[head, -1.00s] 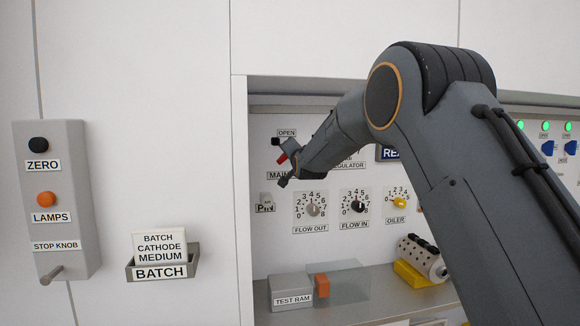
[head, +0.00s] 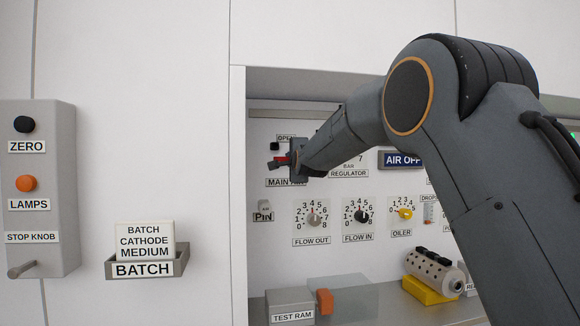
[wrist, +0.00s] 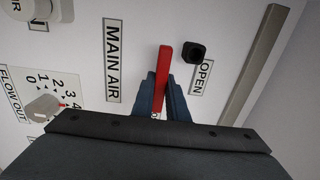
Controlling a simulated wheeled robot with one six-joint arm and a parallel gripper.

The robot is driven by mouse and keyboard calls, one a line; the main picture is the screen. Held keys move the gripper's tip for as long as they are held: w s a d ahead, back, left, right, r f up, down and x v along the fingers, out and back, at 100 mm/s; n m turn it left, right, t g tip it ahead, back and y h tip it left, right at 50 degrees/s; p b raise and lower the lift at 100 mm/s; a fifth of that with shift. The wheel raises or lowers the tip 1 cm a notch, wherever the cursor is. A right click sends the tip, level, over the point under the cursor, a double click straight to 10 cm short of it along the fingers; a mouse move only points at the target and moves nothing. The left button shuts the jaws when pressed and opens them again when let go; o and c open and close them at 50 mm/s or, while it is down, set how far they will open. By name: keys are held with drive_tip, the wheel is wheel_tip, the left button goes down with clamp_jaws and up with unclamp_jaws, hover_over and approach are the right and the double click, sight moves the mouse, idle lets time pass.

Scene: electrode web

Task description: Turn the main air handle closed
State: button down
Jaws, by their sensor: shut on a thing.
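The main air handle is a red bar; in the wrist view its red end (wrist: 163,58) sticks out between my two dark fingers. In the head view a bit of its red (head: 281,160) shows, lying about level, beside the MAIN AIR label. My gripper (head: 284,162) is shut on the handle; its fingers (wrist: 162,95) stand along both sides of the bar in the wrist view. The handle's pivot is hidden behind the gripper. The MAIN AIR label (wrist: 112,60) and OPEN label (wrist: 201,78) lie on either side of the bar.
A black peg (wrist: 192,52) stands by the OPEN label, close to the bar but apart. The blue sign (head: 402,160) reads AIR OFF. Flow dials (head: 312,217) sit below. The shelf holds a grey TEST RAM box (head: 290,300) and a yellow-based cylinder block (head: 425,290).

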drive_tip(key=shift+f, duration=0.1)
idle(0.3)
drive_tip(key=c, duration=1.7)
unclamp_jaws()
drive_tip(key=shift+c, duration=0.2)
drive_tip(key=b+v, duration=0.1)
drive_tip(key=v, duration=0.7)
